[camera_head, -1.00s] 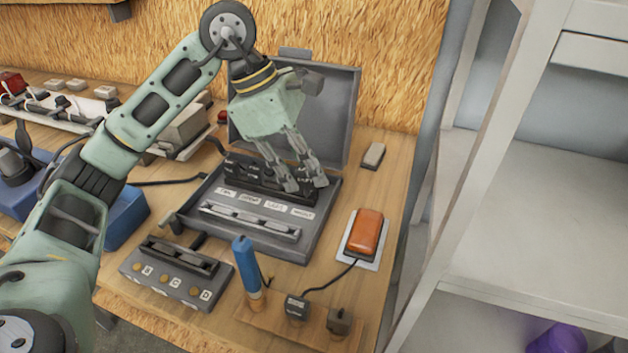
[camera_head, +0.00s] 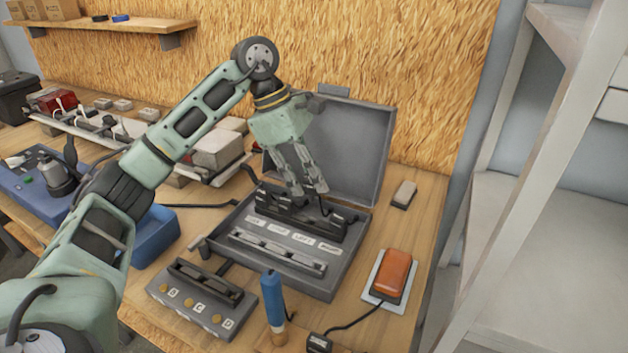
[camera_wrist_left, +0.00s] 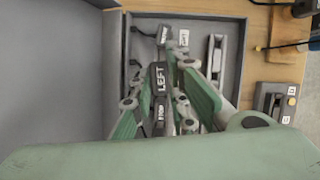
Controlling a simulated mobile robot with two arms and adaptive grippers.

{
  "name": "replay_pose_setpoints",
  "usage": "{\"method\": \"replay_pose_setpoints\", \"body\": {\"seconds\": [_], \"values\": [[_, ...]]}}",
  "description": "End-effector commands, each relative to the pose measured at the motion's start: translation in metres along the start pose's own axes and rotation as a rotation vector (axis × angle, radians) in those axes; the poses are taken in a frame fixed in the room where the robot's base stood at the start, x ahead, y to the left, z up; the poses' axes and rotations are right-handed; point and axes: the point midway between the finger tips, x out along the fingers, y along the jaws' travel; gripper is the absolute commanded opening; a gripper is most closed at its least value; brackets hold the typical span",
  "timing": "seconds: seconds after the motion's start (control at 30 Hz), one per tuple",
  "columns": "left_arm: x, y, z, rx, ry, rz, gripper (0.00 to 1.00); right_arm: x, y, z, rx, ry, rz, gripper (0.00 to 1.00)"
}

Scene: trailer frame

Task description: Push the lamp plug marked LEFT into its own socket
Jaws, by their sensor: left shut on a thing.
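A black plug marked LEFT (camera_wrist_left: 160,80) shows between my fingers in the wrist view. My left gripper (camera_head: 310,189) is shut on it, over the row of black sockets (camera_head: 285,219) in the open grey case (camera_head: 275,266). In the head view the fingers hide most of the plug, so I cannot tell whether it touches a socket. White labels, one reading LEFT (camera_head: 303,238), lie along the front of the row. A plug marked STOP (camera_wrist_left: 160,116) sits beside the held one in the wrist view. My right gripper is not in view.
The case lid (camera_head: 345,150) stands open behind the gripper. An orange lamp (camera_head: 393,273) lies to the right, near a small grey block (camera_head: 404,194). White shelving (camera_head: 520,240) stands further right.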

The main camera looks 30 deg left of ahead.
Motion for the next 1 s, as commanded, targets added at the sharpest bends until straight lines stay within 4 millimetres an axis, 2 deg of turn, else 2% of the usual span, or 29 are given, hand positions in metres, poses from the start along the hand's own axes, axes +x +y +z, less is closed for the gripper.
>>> {"method": "replay_pose_setpoints", "body": {"seconds": [0.37, 0.8, 1.0], "values": [[0.002, 0.001, -0.002, 0.000, 0.000, 0.000, 0.05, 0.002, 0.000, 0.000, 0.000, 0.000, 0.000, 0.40], [0.032, 0.000, -0.014, -0.001, 0.001, 0.000, 0.05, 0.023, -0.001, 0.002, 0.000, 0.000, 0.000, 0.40], [0.033, 0.000, -0.014, -0.001, 0.000, 0.000, 0.05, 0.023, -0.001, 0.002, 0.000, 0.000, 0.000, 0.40]]}}
